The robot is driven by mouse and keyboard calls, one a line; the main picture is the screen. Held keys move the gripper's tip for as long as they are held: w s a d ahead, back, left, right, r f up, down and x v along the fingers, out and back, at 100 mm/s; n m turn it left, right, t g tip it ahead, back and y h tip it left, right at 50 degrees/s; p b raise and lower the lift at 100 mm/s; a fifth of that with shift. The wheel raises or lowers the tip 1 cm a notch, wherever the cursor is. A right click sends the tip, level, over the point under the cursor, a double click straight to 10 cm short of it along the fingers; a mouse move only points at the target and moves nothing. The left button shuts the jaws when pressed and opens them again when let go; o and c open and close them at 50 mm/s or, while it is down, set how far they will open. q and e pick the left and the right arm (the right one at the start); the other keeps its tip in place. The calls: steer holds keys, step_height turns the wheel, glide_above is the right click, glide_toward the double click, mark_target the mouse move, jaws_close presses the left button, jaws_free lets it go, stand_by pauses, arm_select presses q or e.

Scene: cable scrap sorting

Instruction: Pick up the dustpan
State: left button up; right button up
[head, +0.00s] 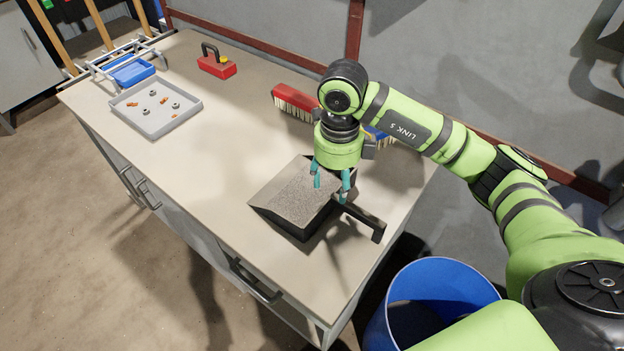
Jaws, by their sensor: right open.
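The dustpan (293,200) is a dark grey pan lying on the workbench near its right end, with a speckled inner face. Its black handle (366,220) points to the right, toward the bench's edge. My right gripper (332,187) is open, pointing down over the dustpan's handle side. Its teal fingers overlap the pan's right edge and the root of the handle in the picture. I cannot tell whether they touch it. My left gripper is not in view.
A red brush (294,101) lies behind my right gripper, with a partly hidden blue item (377,135) beside it. A grey tray (156,107) with small parts, a blue tray (132,71) and a red tool (217,66) stand farther left. A blue bin (440,281) stands below the bench's right end.

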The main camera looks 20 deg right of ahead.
mark_target(337, 207)
steer(key=shift+w+f, duration=0.1)
steer(key=shift+f, duration=0.2)
steer(key=f, duration=0.1)
steer(key=s+f+p, duration=0.2)
steer(key=shift+d+f, duration=0.2)
steer(key=shift+f, duration=0.05)
step_height(337, 207, down, 2)
steer(key=shift+w+f, duration=0.1)
steer(key=shift+f, duration=0.05)
steer(key=shift+w+f, duration=0.1)
steer(key=shift+f, duration=0.15)
steer(key=c, duration=1.1)
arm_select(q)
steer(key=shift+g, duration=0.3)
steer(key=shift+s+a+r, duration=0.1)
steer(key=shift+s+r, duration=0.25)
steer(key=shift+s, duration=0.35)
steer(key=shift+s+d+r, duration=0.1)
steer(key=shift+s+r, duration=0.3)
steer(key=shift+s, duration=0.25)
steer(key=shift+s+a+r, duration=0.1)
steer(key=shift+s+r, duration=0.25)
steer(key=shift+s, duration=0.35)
arm_select(e)
jaws_close()
